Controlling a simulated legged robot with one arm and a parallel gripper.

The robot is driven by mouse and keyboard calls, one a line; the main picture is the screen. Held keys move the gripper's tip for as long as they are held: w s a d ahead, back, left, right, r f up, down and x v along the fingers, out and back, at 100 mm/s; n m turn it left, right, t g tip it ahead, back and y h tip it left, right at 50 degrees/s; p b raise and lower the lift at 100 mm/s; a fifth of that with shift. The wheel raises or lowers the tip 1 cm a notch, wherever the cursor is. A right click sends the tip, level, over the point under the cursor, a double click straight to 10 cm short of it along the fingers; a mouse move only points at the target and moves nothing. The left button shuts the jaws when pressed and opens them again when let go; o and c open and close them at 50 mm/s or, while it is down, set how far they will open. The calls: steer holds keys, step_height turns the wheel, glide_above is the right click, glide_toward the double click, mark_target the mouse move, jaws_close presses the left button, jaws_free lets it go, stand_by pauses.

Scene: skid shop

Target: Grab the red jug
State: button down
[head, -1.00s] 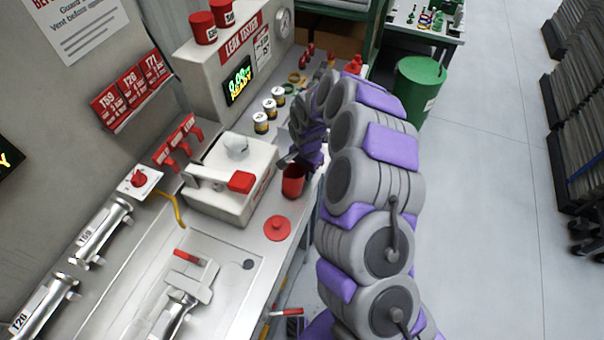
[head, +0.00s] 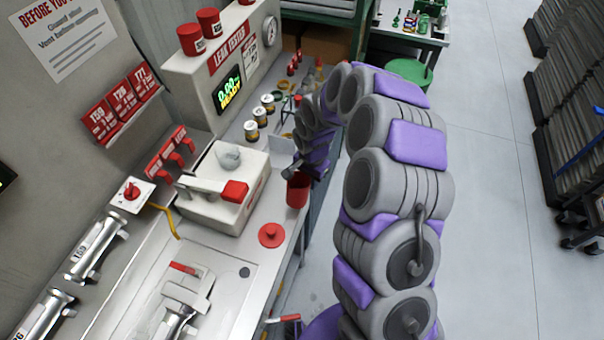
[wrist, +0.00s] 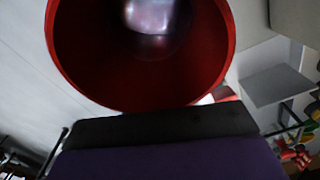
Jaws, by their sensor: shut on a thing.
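The red jug (head: 297,193) is at the bench's right edge, beside the white box with a red-ended lever. My gripper (head: 292,171) is at the jug's upper rim and is shut on it. In the wrist view the jug (wrist: 75,60) is close, with its open mouth facing the camera and a shiny pale patch inside. The dark edge of my gripper (wrist: 160,124) lies against the jug's near rim. The fingertips are mostly hidden in both views. I cannot tell whether the jug's base touches the bench.
A red round lid (head: 271,235) lies on the bench (head: 225,262) near the jug. The white box (head: 222,211) stands to its left. Several small jars (head: 251,131) stand behind. A green drum (head: 409,72) is on the floor beyond.

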steer(key=s+d+r, duration=0.1)
steer(key=s+d, duration=0.6)
steer(key=shift+d+p, duration=0.4)
steer(key=shift+p, duration=0.05)
steer(key=shift+s, duration=0.15)
